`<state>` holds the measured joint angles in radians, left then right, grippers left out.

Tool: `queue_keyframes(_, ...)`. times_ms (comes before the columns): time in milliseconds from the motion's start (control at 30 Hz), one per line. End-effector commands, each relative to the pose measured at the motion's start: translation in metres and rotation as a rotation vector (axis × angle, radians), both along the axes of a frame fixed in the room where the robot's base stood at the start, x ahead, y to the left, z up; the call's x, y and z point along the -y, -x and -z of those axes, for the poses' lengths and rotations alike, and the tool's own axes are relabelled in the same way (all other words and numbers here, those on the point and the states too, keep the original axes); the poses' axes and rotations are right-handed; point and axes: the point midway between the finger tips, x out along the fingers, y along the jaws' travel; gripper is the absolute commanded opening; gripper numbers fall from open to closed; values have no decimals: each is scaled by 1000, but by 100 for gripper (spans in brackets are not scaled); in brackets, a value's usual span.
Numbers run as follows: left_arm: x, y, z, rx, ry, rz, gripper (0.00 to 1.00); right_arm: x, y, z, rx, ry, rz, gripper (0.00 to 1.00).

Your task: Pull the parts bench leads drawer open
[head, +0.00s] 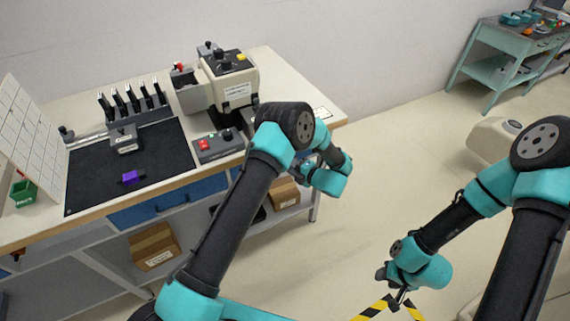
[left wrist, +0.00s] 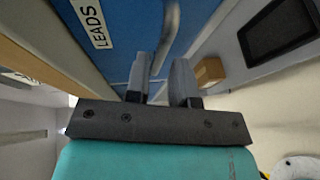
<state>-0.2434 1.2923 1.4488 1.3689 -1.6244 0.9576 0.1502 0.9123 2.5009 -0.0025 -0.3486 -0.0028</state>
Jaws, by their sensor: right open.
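The blue leads drawer (left wrist: 122,48) fills the middle of the left wrist view, with a white label (left wrist: 94,22) reading LEADS. Its grey bar handle (left wrist: 168,38) runs toward the gap between the fingers of my left gripper (left wrist: 162,82). These fingers stand apart, with the handle seen between them; I cannot tell if they touch it. My right gripper (head: 399,296) is open, empty and low over the floor, away from the parts bench (head: 262,62).
A blue drawer with a dark handle (head: 160,205) is farther left on the bench. Cardboard boxes (head: 154,246) lie on the lower shelf. A press-like machine (head: 230,80) and a red-button box (head: 217,146) stand on top. Floor right of the bench is open.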

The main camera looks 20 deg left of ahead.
Motion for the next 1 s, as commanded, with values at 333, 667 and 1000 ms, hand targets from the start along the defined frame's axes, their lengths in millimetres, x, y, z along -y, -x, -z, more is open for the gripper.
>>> queue_keyframes(333, -32, -14, 7, 0, -1, 0, 23, 0, 0, 0, 0, 0, 0, 43)
queue_keyframes(667, -33, -14, 7, 0, -1, 0, 18, 0, 0, 0, 0, 0, 0, 43)
queue_keyframes(1000, -33, -14, 7, 0, -1, 0, 0, 0, 0, 0, 0, 0, 0, 43)
